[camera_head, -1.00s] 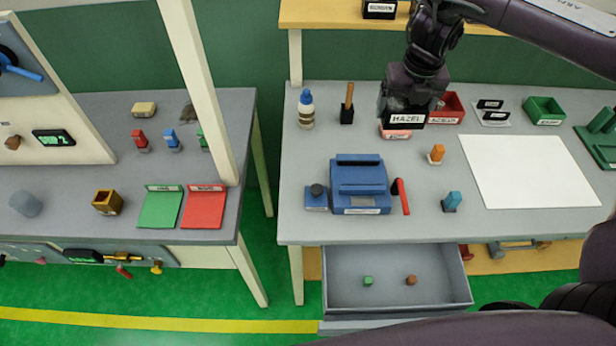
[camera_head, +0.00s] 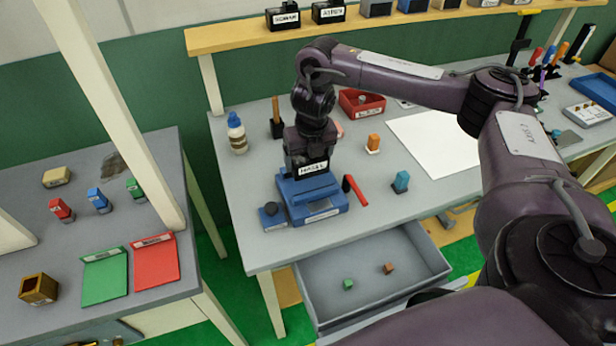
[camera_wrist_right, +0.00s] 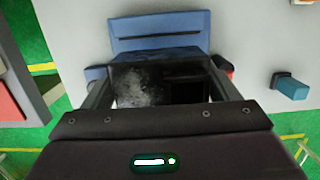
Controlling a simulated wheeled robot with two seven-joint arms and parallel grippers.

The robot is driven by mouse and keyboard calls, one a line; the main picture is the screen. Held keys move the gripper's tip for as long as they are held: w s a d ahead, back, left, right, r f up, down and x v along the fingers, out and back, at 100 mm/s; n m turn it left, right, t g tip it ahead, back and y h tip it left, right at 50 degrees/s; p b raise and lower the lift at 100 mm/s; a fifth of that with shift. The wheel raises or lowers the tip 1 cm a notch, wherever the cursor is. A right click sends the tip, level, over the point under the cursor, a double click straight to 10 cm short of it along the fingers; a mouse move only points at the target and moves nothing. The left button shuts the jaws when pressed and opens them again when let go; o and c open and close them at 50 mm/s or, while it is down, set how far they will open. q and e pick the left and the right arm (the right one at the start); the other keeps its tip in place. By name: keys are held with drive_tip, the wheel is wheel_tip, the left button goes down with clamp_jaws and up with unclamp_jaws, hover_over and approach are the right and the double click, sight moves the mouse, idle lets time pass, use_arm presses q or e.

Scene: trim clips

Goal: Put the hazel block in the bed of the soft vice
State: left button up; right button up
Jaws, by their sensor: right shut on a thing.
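The hazel block (camera_head: 312,168) is a dark block with a white HAZEL label. My right gripper (camera_head: 308,160) is shut on it and points down over the blue soft vice (camera_head: 318,208). In the right wrist view the dark top of the block (camera_wrist_right: 140,85) sits between the two fingers, in front of the blue vice jaw (camera_wrist_right: 160,32). The block hides the vice's bed, so I cannot tell whether it touches the bed or hangs just above it. My left gripper is not in view.
A red-handled lever (camera_head: 355,190) stands right of the vice and a small blue block with a knob (camera_head: 271,216) left of it. An orange piece (camera_head: 373,143) and a blue piece (camera_head: 401,182) stand to the right. An open drawer (camera_head: 425,262) juts out below the table.

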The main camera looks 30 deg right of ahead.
sight(309, 184)
drive_tip(key=shift+d+f, duration=0.1)
drive_tip(key=shift+f, duration=0.55)
wheel_tip(309, 184, down, 4)
drive_tip(key=shift+r+p, duration=0.25)
drive_tip(key=shift+p, duration=0.35)
drive_tip(key=shift+f, duration=0.25)
drive_tip(key=shift+f, duration=0.2)
drive_tip(key=o, duration=1)
drive_tip(key=shift+r, duration=0.1)
